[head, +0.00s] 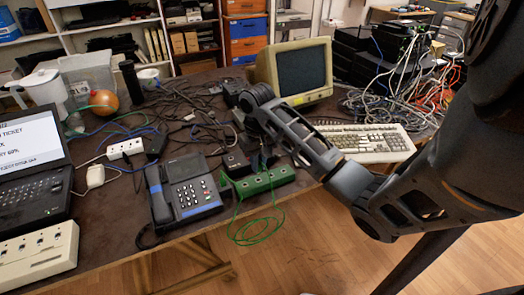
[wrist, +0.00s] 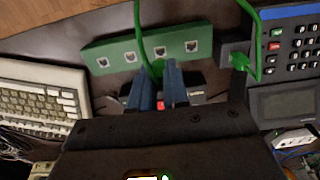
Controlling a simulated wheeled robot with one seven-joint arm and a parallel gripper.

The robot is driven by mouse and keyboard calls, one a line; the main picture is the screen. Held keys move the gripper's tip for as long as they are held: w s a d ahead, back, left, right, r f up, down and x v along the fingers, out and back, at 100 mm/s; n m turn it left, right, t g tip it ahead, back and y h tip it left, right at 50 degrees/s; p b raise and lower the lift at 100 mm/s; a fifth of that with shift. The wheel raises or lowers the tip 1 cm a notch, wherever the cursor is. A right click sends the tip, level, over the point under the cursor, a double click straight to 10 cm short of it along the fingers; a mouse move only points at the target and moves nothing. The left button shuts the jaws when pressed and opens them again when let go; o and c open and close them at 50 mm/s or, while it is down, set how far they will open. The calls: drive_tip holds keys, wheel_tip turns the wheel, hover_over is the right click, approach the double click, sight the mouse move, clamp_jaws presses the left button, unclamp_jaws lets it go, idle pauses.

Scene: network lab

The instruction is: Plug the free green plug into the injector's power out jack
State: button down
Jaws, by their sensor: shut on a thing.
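My gripper (wrist: 157,88) is shut on the free green plug (wrist: 157,70), whose green cable runs up between the blue fingers. In the head view my gripper (head: 264,160) is over the table, just behind the green box (head: 264,182). In the wrist view the green box (wrist: 120,60) shows a row of several jacks; the held plug is near its edge. A dark device (wrist: 195,99) with a small label lies under the fingers and is partly hidden. I cannot tell whether it is the injector, or whether the plug touches anything.
Another green plug (wrist: 239,62) sits at a small dark box (wrist: 232,47) beside the desk phone (head: 186,188). The keyboard (head: 366,142) and monitor (head: 292,72) stand right of my gripper. Loose green cable (head: 256,230) hangs over the table's front edge. Black cables clutter the table behind.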

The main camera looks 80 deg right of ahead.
drive_tip(key=c, duration=1.7)
unclamp_jaws()
clamp_jaws()
drive_tip(key=w+d+r+p, duration=0.1)
drive_tip(key=d, duration=0.6)
drive_tip(key=w+d+r, duration=0.2)
drive_tip(key=d, duration=0.5)
wheel_tip(320, 180, down, 5)
drive_tip(key=b, duration=0.5)
drive_tip(key=shift+s+r, duration=0.1)
drive_tip(key=shift+s, duration=0.05)
drive_tip(key=shift+o, duration=0.4)
unclamp_jaws()
clamp_jaws()
